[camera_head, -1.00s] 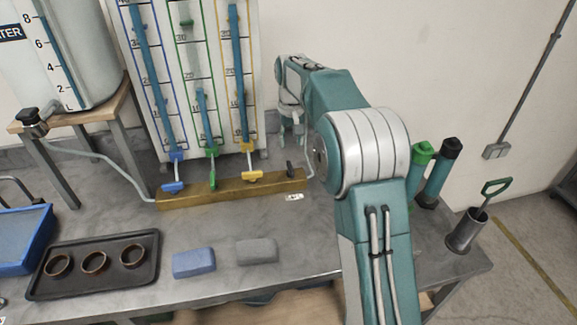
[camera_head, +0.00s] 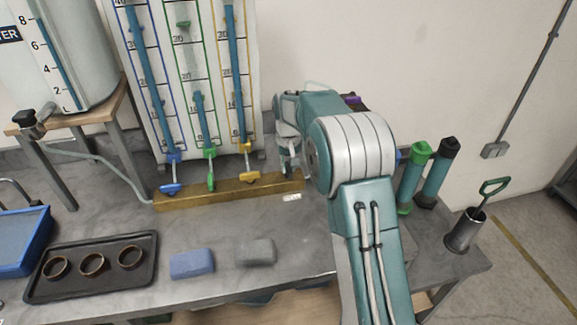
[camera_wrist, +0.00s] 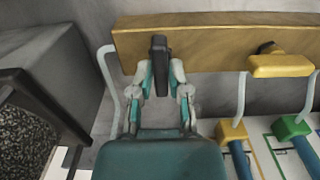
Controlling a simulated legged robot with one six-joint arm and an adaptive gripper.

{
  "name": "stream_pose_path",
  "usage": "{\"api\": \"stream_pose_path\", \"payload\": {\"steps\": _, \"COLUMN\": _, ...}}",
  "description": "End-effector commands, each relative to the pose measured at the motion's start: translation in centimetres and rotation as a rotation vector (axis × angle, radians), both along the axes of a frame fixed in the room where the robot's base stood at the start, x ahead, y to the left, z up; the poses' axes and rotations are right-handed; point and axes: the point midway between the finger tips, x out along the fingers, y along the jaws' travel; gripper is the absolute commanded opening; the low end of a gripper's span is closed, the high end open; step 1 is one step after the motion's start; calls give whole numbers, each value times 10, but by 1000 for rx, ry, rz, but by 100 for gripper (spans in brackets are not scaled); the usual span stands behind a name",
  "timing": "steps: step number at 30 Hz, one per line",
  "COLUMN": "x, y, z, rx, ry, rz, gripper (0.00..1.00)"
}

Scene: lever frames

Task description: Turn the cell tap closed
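A brass manifold bar (camera_head: 228,191) lies along the back of the bench. In the wrist view, a black lever handle (camera_wrist: 160,50), apparently the cell tap, stands out near the end of the bar (camera_wrist: 210,35). My gripper (camera_wrist: 162,78) is open, with one finger on each side of this handle and narrow gaps; I cannot tell whether either finger touches it. In the head view my gripper (camera_head: 288,168) is at the bar's right end and hides the black handle. The blue tap (camera_head: 171,188) and yellow tap (camera_head: 250,177) lie crosswise; the green tap (camera_head: 211,178) points towards the front.
A gauge board (camera_head: 190,70) with coloured columns stands behind the bar. Blue (camera_head: 192,263) and grey (camera_head: 256,252) blocks and a dark tray (camera_head: 95,282) with cups lie in front. Green-capped (camera_head: 413,180) and black-capped (camera_head: 436,175) cylinders stand right of my arm.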

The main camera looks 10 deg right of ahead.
Motion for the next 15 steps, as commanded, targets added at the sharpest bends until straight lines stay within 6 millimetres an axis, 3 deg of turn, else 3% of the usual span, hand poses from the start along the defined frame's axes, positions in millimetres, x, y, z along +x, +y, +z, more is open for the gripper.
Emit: {"api": "stream_pose_path", "payload": {"steps": 15, "x": 0, "y": 0, "z": -1, "rx": -1, "ry": 2, "rz": -52, "gripper": 0}}
